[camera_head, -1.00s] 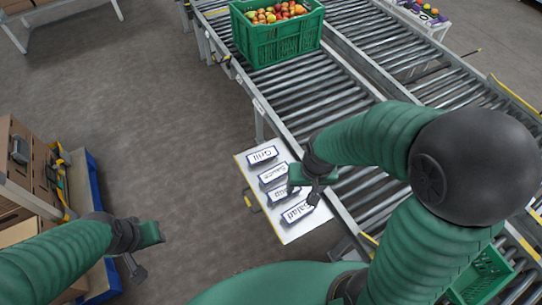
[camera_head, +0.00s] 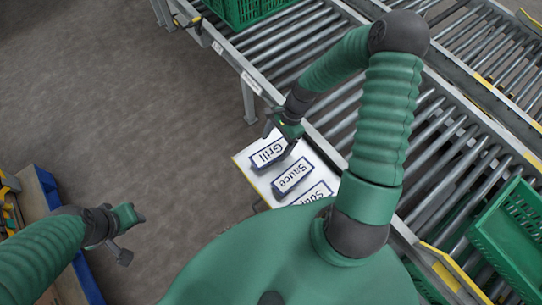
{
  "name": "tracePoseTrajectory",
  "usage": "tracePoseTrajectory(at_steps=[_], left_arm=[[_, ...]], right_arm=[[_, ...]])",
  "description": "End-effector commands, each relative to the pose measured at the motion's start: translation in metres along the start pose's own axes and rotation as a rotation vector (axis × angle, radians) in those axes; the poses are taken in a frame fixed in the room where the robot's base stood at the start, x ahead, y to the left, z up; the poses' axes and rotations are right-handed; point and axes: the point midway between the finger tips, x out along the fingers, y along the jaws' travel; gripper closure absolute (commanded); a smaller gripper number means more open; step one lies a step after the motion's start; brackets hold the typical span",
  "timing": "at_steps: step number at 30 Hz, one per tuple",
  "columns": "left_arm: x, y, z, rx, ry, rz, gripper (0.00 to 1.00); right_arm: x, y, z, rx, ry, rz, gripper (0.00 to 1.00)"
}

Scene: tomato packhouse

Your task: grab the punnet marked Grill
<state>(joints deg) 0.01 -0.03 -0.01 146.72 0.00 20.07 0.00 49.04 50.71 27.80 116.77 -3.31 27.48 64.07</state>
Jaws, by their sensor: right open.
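The punnet marked Grill (camera_head: 267,153) lies at the far end of a white board beside the conveyor, its label facing up. The Sauce punnet (camera_head: 292,177) lies nearer to me, and a third one (camera_head: 314,194), partly hidden by my body, is nearer still. My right gripper (camera_head: 281,133) is open, just above the Grill punnet's far right side; I cannot tell whether it touches it. My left gripper (camera_head: 128,232) hangs over the floor at the left, away from the board; its jaw gap is unclear.
The roller conveyor (camera_head: 285,45) runs along the right of the board, with a green crate (camera_head: 245,12) on it at the top. Another green crate (camera_head: 515,235) stands at the lower right. A blue pallet (camera_head: 47,190) is at the left edge. The grey floor between is clear.

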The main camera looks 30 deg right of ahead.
Motion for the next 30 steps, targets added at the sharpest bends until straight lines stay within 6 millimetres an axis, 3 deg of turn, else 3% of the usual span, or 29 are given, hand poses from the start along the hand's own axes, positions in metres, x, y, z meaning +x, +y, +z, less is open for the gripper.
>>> tracePoseTrajectory(at_steps=[9, 17, 30], left_arm=[[0.023, 0.000, 0.005, 0.001, 0.000, 0.000, 0.60], [0.023, 0.000, 0.005, 0.000, 0.001, 0.000, 0.60], [0.023, 0.000, 0.005, 0.000, 0.001, 0.000, 0.60]], right_arm=[[0.052, 0.003, -0.002, -0.003, 0.001, 0.001, 0.20], [0.055, 0.003, -0.001, -0.001, 0.001, 0.000, 0.20], [0.054, 0.003, -0.002, -0.001, 0.001, 0.000, 0.76]])
